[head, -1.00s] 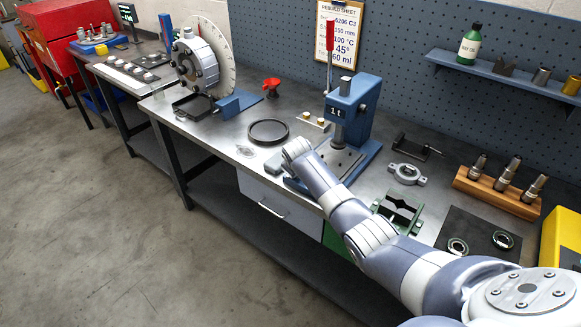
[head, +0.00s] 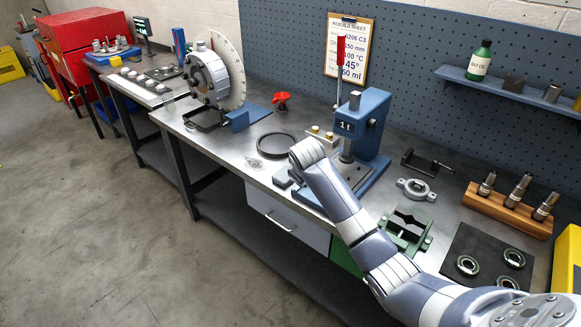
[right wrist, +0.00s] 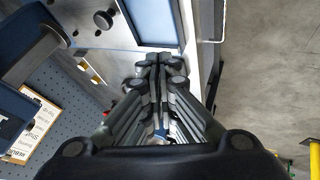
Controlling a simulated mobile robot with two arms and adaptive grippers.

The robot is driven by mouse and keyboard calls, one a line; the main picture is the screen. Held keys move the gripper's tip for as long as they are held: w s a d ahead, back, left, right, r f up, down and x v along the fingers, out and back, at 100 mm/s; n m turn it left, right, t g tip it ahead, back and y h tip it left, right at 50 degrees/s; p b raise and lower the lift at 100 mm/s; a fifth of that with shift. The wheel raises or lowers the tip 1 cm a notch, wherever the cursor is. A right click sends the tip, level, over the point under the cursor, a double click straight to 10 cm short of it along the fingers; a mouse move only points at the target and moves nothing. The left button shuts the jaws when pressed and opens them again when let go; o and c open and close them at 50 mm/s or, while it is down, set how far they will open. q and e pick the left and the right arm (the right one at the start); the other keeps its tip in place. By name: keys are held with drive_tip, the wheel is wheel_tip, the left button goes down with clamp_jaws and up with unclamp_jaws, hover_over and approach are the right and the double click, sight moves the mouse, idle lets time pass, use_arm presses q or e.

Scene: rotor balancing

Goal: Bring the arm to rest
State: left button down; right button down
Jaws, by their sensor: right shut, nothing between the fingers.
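My right arm (head: 340,205) comes in from the lower right in the head view and reaches over the workbench (head: 235,150). Its wrist end hangs in front of the blue press (head: 372,122), and I cannot tell from this view whether they touch. The right gripper's fingers are hidden there. In the right wrist view the right gripper (right wrist: 157,58) is shut, with its fingertips together and nothing held. My left arm and gripper do not show.
A green fixture (head: 407,231), a wooden block with tools (head: 500,212) and a dark mat (head: 487,242) lie right.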

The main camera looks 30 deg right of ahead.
drive_tip(key=s+a+f+g+y+b, duration=0.15)
drive_tip(key=s+f, duration=0.45)
drive_tip(key=f, duration=0.6)
drive_tip(key=s+a+f, duration=0.2)
drive_tip(key=s+f, duration=0.4)
drive_tip(key=f, duration=0.6)
drive_tip(key=s+a+f+g+b, duration=0.15)
drive_tip(key=s+f, duration=0.45)
drive_tip(key=f, duration=0.6)
drive_tip(key=s+a+f, duration=0.3)
drive_tip(key=s+f, duration=0.3)
drive_tip(key=s, duration=0.7)
drive_tip(key=s+a+f+g+y+b, duration=0.1)
drive_tip(key=s+a+f, duration=0.2)
drive_tip(key=s+f, duration=0.4)
drive_tip(key=s+a+f+g+y, duration=0.1)
drive_tip(key=s+a+f, duration=0.2)
drive_tip(key=s, duration=1.7)
wheel_tip(320, 180, down, 4)
drive_tip(key=shift+s+r+m, duration=0.1)
drive_tip(key=shift+s+m, duration=0.25)
drive_tip(key=shift+m, duration=0.05)
